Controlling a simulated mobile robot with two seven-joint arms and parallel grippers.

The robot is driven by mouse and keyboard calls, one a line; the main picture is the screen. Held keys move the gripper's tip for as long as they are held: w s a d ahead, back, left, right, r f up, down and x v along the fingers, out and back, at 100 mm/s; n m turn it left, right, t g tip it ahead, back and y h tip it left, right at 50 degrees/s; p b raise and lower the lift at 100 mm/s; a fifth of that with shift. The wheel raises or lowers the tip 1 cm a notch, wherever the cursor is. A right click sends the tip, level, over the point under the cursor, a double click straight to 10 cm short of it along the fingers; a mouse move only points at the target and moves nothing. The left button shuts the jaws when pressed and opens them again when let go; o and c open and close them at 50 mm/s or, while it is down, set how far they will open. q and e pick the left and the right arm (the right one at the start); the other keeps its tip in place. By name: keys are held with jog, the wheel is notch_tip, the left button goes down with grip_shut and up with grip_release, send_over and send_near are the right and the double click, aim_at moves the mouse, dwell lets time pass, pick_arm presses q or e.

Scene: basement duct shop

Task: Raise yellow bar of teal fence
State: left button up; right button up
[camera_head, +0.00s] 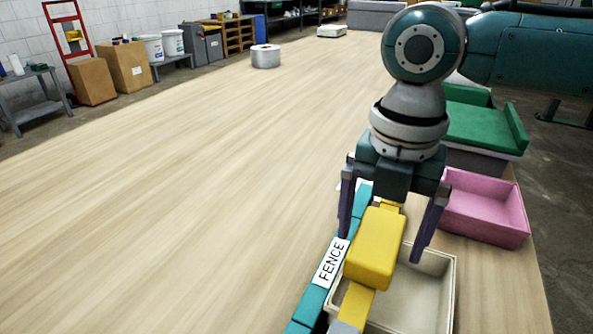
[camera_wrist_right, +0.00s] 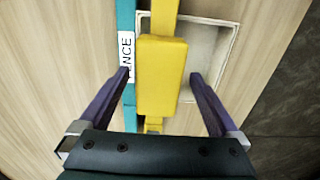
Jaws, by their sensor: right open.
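The teal fence (camera_head: 306,308) runs along the table at the bottom, with a white label reading FENCE (camera_head: 332,262); it also shows in the right wrist view (camera_wrist_right: 126,15). The yellow bar (camera_head: 356,304) runs beside it on its right, with a thick yellow block (camera_head: 376,243) along its length; the block also shows in the right wrist view (camera_wrist_right: 161,75). My right gripper (camera_head: 380,247) is open, pointing down, with one purple finger on each side of the block. Gaps show between fingers and block in the right wrist view (camera_wrist_right: 160,73). My left gripper is not in view.
A cream tray (camera_head: 449,290) lies under and right of the bar. A pink bin (camera_head: 487,205) and a green holder (camera_head: 485,127) stand behind it along the right table edge. A grey cylinder (camera_head: 265,57) stands far back. The table's left and middle are clear.

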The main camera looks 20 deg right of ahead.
jog(key=shift+f, duration=0.25)
grip_shut()
dwell(0.7)
